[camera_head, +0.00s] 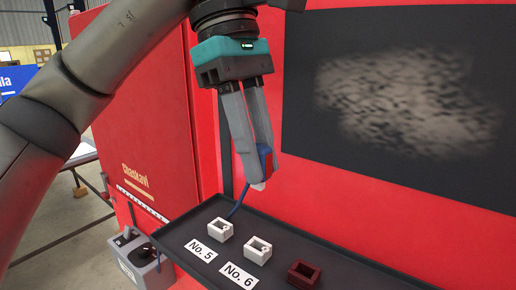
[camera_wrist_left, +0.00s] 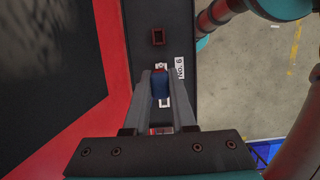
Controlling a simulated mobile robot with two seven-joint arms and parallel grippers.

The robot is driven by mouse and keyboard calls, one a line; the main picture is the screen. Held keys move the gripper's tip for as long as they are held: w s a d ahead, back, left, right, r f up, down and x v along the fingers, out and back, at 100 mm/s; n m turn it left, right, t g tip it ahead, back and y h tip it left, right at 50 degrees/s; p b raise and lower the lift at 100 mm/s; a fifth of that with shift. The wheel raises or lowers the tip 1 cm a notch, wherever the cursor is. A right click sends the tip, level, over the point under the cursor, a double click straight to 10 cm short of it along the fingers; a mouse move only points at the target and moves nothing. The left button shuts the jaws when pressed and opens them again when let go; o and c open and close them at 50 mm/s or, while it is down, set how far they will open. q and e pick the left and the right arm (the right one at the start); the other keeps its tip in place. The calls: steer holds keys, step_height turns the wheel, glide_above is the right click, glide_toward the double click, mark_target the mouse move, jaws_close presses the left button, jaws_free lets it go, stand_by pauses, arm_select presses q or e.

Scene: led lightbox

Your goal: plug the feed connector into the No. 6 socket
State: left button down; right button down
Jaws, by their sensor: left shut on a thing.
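My left gripper (camera_head: 259,175) is shut on the blue feed connector (camera_head: 266,159), which has red parts and a white tip pointing down. It holds the connector above the shelf, apart from the sockets. The white No. 6 socket (camera_head: 258,251) sits on the shelf behind its label (camera_head: 238,275), below and slightly right of the gripper in the head view. In the left wrist view the connector (camera_wrist_left: 160,85) lies between the fingers and partly hides the white sockets beneath. The No. 6 label (camera_wrist_left: 180,67) shows beside it. My right gripper is not in view.
A white No. 5 socket (camera_head: 220,230) stands left of No. 6, and a dark red socket (camera_head: 304,274) stands right of it. The dark shelf (camera_head: 330,255) has a raised rim. A blue cable (camera_head: 238,206) hangs near No. 5. A red wall with a black panel (camera_head: 410,95) rises behind.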

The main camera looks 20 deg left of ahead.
mark_target(258, 188)
arm_select(q)
steer(key=shift+f+b, duration=0.45)
steer(key=shift+f, duration=0.25)
step_height(258, 188, down, 3)
steer(key=b, duration=0.2)
steer(key=shift+f+b, duration=0.15)
steer(key=shift+b, duration=0.15)
steer(key=shift+f+b, duration=1.15)
steer(key=shift+f, duration=0.4)
steer(key=shift+f+b, duration=0.85)
steer(key=shift+f, duration=0.45)
steer(key=c, duration=0.7)
jaws_free()
steer(key=shift+o, duration=0.2)
